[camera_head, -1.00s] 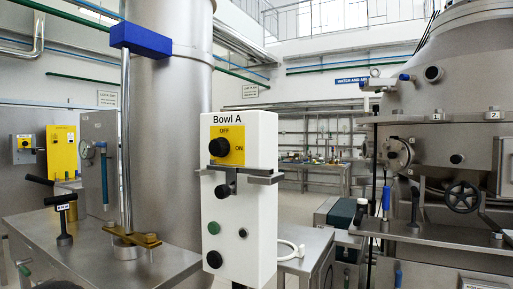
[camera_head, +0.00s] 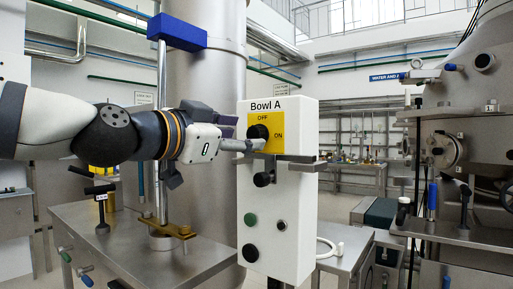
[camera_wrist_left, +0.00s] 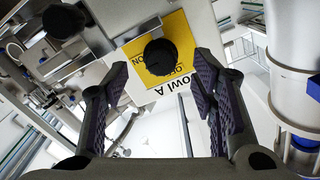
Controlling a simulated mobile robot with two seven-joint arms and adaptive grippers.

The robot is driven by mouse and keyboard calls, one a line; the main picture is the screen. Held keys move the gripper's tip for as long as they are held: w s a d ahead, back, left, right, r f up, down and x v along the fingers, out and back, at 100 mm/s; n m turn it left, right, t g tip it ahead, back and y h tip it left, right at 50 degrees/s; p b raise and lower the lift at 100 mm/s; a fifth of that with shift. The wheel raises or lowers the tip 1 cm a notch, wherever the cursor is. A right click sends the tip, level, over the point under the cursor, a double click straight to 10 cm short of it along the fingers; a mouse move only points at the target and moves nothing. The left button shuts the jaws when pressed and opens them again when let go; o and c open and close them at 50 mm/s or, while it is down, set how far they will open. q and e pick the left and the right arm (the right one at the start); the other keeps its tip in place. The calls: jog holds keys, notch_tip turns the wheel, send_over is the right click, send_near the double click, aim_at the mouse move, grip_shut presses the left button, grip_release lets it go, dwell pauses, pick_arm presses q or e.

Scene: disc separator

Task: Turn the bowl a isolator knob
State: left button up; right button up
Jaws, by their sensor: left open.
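The Bowl A isolator knob (camera_head: 258,133) is black and round, on a yellow OFF/ON plate (camera_head: 268,120) at the top of a white control box (camera_head: 277,215). My left gripper (camera_head: 252,145) reaches in from the left, its fingertips at the left side of the knob. In the left wrist view the knob (camera_wrist_left: 160,56) lies ahead, between the two spread fingers of my open left gripper (camera_wrist_left: 155,95). A gap shows between each finger and the knob there. Whether a fingertip touches the knob cannot be told. My right gripper is not in view.
A grey bracket (camera_head: 306,162) with a black knob (camera_head: 263,179) sits just below the yellow plate. A metal post with a blue block (camera_head: 177,32) stands behind my left arm. A steel bench (camera_head: 130,245) lies below, with a large steel vessel at the right.

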aim_at(253, 134)
pick_arm(q)
jog(key=x, duration=0.5)
jog(key=shift+w+d+r, duration=0.1)
jog(key=shift+w+d, duration=0.05)
jog(key=shift+d, duration=0.05)
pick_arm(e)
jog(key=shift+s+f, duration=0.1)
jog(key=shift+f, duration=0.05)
pick_arm(q)
jog(key=c, duration=1.2)
jog(key=shift+o, duration=0.2)
